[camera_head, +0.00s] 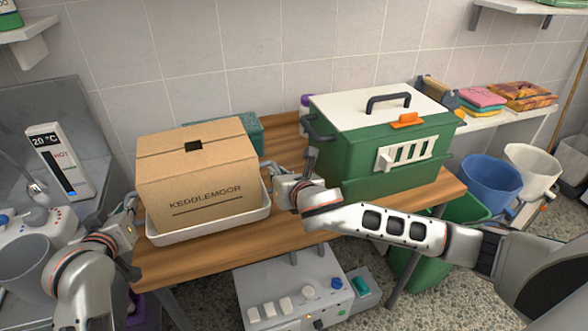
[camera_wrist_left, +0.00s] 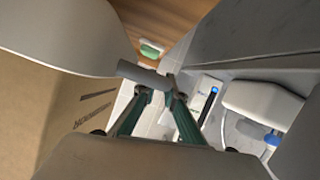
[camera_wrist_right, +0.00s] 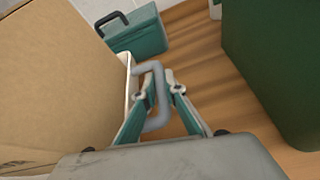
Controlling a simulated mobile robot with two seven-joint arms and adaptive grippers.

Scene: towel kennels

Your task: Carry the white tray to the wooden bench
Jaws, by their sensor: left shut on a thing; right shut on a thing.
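The white tray (camera_head: 212,231) holds a cardboard box (camera_head: 200,185) marked KEDDLEMOOR. It is level over the left part of the wooden bench (camera_head: 195,266); I cannot tell whether it rests on the wood or hangs just above. My left gripper (camera_head: 131,208) is at the tray's left end, shut on a grey handle, seen in the left wrist view (camera_wrist_left: 158,88). My right gripper (camera_head: 276,188) is at the right end, shut on the other grey handle (camera_wrist_right: 153,68). The tray floor is hidden by the box.
A green crate (camera_head: 375,150) with a white lid stands close right of my right gripper on the bench. A teal case (camera_head: 240,133) is behind the box. A grey machine (camera_head: 290,290) stands below the bench front. A thermometer display (camera_head: 60,160) is at left.

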